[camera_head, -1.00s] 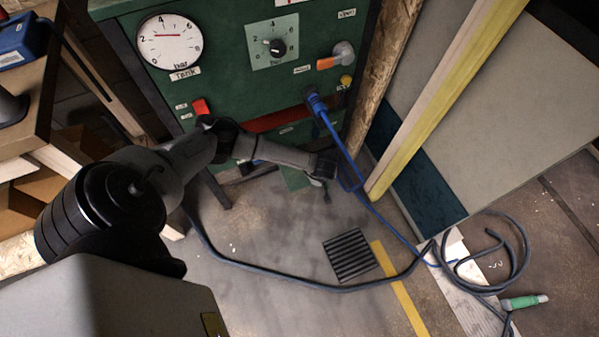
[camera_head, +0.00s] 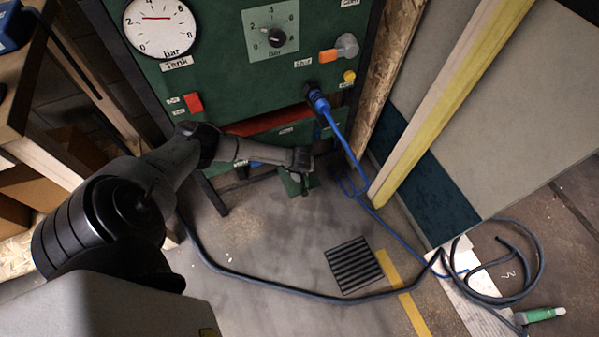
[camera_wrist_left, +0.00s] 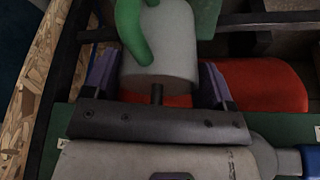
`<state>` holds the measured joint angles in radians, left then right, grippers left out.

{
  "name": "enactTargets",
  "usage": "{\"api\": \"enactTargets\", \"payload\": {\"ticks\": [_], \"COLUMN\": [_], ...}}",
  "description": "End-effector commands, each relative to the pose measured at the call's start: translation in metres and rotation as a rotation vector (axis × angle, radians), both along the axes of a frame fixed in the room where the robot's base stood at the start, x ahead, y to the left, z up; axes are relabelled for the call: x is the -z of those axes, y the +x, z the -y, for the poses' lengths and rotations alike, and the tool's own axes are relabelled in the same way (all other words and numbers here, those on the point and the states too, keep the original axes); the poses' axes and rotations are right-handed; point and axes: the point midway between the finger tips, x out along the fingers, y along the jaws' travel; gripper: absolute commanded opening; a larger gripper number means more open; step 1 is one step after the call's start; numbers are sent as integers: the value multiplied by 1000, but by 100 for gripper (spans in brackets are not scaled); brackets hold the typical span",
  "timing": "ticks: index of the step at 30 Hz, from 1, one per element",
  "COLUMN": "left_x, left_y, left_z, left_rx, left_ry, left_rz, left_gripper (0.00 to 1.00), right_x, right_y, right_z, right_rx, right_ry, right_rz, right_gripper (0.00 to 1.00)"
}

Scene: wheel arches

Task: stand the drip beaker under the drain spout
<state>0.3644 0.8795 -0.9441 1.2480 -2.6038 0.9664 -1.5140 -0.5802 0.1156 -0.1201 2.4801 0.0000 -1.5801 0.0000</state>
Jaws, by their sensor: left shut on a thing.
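My left gripper (camera_wrist_left: 157,82) is shut on a pale grey cylinder (camera_wrist_left: 172,45), which I take to be the drip beaker, in the left wrist view. Its fingers lie on either side of the cylinder. A curved green piece (camera_wrist_left: 130,32) crosses the cylinder's left side; more green shows at its upper right. In the head view the left gripper (camera_head: 301,175) is low in front of the green panel stand (camera_head: 225,85), near its lower edge. The beaker cannot be made out there. I cannot identify the drain spout in either view. My right gripper is not in view.
A red rounded body (camera_wrist_left: 265,85) lies behind the gripper in the left wrist view. A blue hose (camera_head: 345,150) hangs from the panel to the right of the gripper. A black cable (camera_head: 270,286) and a slatted dark grate (camera_head: 353,266) are on the floor. A yellow-edged post stands right.

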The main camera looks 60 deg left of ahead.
Motion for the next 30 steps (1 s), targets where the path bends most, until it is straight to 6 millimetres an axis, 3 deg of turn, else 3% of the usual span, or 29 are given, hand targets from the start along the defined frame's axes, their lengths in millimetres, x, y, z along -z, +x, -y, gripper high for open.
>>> {"api": "enactTargets", "payload": {"ticks": [1, 4, 18, 19, 25, 30], "left_x": [13, 24, 29, 27, 27, 27], "left_y": [0, 0, 0, 0, 0, 0], "left_z": [1, 1, 0, 0, 0, 0], "left_rx": [0, -1, -1, -1, 0, -1], "left_ry": [0, -1, 0, -1, 0, -1], "left_rz": [-1, -1, 0, -1, -1, -1], "left_gripper": [53, 53, 53, 81, 100, 100], "right_x": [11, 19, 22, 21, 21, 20], "right_y": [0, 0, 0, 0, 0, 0], "right_z": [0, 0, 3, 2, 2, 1], "right_rx": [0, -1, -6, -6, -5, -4], "right_ry": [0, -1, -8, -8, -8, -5], "right_rz": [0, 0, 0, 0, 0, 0], "right_gripper": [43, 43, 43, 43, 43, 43]}}
